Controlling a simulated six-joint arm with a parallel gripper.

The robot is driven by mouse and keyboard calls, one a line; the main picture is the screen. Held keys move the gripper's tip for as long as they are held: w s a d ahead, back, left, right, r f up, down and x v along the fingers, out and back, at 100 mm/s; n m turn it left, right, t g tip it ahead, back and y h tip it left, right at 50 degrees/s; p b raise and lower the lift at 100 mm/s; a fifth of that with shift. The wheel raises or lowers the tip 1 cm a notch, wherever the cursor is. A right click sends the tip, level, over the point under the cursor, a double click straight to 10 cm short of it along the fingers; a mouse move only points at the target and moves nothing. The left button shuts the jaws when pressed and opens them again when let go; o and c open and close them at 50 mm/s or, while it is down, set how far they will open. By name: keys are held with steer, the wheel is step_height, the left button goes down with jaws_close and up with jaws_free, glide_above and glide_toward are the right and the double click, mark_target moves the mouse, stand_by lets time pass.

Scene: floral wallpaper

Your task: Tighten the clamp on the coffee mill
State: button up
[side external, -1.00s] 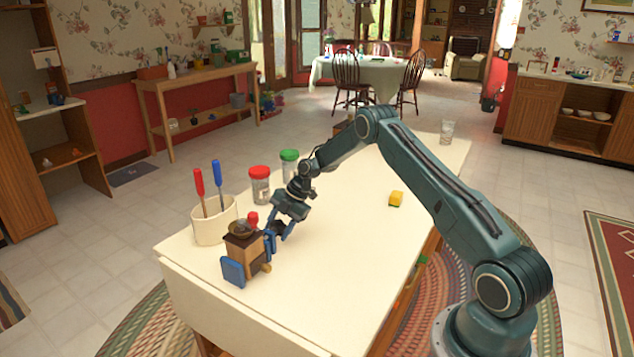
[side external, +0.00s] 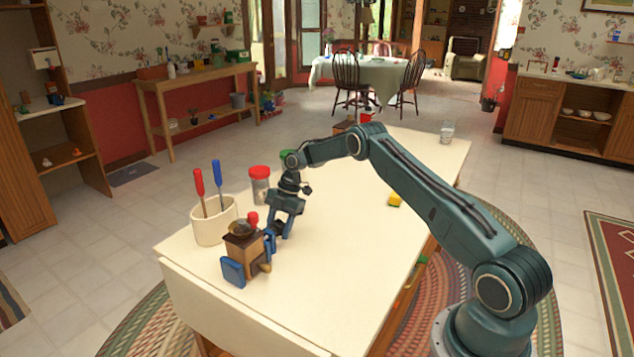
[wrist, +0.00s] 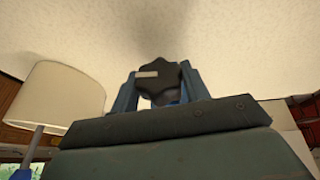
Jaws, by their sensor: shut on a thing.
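The coffee mill (side external: 243,250), a brown wooden box with a dark top, a red knob and blue clamp parts at its sides, stands near the table's front left corner. My gripper (side external: 272,236) reaches down at the mill's right side, by the blue clamp part. In the wrist view a black lobed knob (wrist: 172,77) with a pale mark sits between my blue fingers (wrist: 160,92), which are shut on it. The side view does not show the knob clearly behind the fingers.
A cream crock (side external: 212,226) with red and blue screwdrivers stands close behind the mill. A red-lidded jar (side external: 260,186) and a green-lidded jar (side external: 287,156) stand farther back. The table's middle is clear.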

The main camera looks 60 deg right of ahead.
mark_target(280, 219)
steer(key=o, duration=1)
steer(key=shift+v, duration=3.8)
steer(key=shift+c, duration=0.2)
